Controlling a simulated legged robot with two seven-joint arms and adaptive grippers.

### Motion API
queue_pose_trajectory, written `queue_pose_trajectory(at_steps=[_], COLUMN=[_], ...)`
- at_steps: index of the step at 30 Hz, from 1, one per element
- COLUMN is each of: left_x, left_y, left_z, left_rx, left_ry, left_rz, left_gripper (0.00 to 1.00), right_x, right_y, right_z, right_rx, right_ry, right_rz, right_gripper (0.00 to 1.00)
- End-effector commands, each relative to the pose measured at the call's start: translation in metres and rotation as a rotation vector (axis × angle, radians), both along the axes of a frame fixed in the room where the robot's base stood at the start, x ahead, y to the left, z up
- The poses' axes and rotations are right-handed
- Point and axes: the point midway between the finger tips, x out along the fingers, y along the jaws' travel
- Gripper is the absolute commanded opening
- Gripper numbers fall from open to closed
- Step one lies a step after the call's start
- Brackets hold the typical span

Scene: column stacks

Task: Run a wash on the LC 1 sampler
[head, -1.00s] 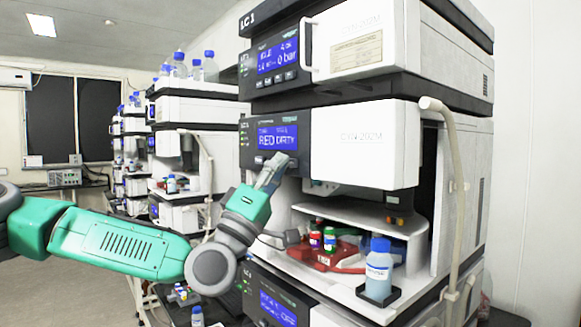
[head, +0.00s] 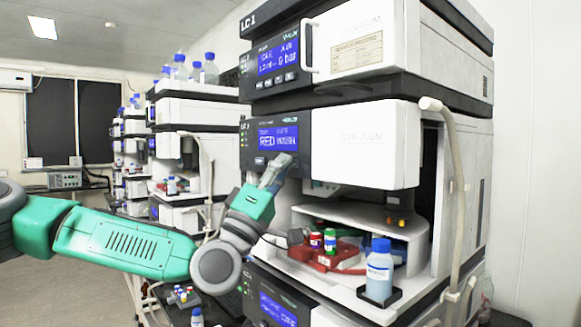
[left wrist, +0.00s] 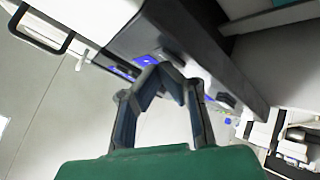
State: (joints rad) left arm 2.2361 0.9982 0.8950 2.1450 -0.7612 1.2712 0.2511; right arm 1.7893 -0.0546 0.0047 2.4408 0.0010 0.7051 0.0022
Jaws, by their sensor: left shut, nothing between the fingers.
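The LC 1 sampler (head: 365,145) is the middle white module of the near stack, with a dark front panel on its left. Its blue display (head: 278,139) shows "RED" and a word that looks like "WASH". My left gripper (head: 278,163) is shut and empty, its fingertips at the panel just below the display; I cannot tell whether they touch it. In the left wrist view the closed fingertips (left wrist: 165,76) are close to the dark panel, and part of the display (left wrist: 146,61) shows past them. My right gripper is not in view.
Below the sampler front, a red tray (head: 328,262) holds small vials, and a blue-capped bottle (head: 379,274) stands at the shelf's front corner. A pale tube (head: 452,190) runs down the right side. More stacks (head: 190,140) stand behind at left.

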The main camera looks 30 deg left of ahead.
Motion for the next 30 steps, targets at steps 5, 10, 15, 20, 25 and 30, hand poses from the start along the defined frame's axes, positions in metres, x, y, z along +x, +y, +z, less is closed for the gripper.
queue_pose_trajectory(at_steps=[5, 10, 15, 20, 25, 30], left_x=[0.0, -0.004, -0.012, -0.016, -0.015, -0.022], left_y=[0.0, 0.002, 0.005, 0.006, 0.006, 0.009], left_z=[0.0, 0.0, 0.0, 0.0, 0.0, 0.0], left_rx=[0.001, 0.0, 0.0, 0.0, 0.001, 0.0], left_ry=[0.0, 0.0, -0.001, 0.0, 0.0, 0.0], left_rz=[-0.001, 0.0, 0.0, -0.001, -0.001, 0.0], left_gripper=[0.0, 0.0, 0.0, 0.0, 0.0, 0.0], right_x=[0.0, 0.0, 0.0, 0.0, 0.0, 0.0], right_y=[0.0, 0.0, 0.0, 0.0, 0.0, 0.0], right_z=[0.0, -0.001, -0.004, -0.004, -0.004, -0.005], right_rx=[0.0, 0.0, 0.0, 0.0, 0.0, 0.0], right_ry=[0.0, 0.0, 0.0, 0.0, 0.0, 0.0], right_rz=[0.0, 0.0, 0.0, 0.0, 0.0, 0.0], right_gripper=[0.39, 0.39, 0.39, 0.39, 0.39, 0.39])
